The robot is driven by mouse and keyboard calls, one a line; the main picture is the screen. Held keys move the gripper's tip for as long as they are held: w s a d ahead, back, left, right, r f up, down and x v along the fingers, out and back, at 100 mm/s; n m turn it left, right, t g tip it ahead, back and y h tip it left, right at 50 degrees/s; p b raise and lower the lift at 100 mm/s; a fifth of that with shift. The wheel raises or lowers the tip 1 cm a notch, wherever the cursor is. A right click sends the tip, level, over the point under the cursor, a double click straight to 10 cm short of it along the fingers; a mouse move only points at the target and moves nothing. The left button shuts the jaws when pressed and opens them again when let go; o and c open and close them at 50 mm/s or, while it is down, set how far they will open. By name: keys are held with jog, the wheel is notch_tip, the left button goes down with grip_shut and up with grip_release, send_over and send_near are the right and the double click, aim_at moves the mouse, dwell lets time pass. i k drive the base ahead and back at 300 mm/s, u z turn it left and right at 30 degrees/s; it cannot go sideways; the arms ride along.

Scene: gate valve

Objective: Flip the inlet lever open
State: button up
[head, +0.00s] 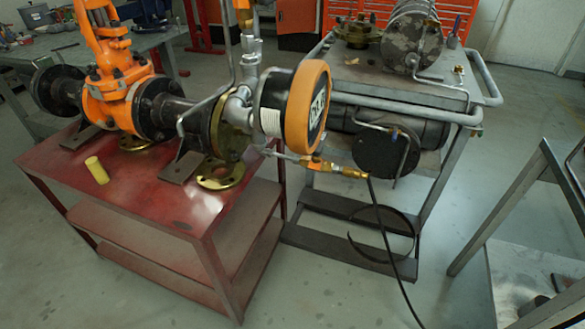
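The orange gate valve (112,88) stands on the red table at the left, with dark flanged pipe on both sides. A large round gauge (308,107) with an orange rim is fixed on grey pipe fittings at the right end of the assembly. Below it, a thin line runs right to a brass fitting (348,171), where a black hose joins. A small orange-yellow part (316,163) on this line may be the inlet lever. It is too small to tell its position. My gripper is not in view.
A yellow cylinder (97,170) lies on the red table (140,212). Behind the gauge stands a grey metal cart (345,85) with a tank and compressor. The black hose (384,240) hangs to the floor. A metal frame stands at right; floor in front of the cart is clear.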

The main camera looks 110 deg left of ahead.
aim_at(317, 152)
jog(key=u, duration=3.95)
jog(key=i, duration=1)
jog(key=z, duration=0.05)
jog(key=k, duration=0.5)
jog(key=u, duration=0.15)
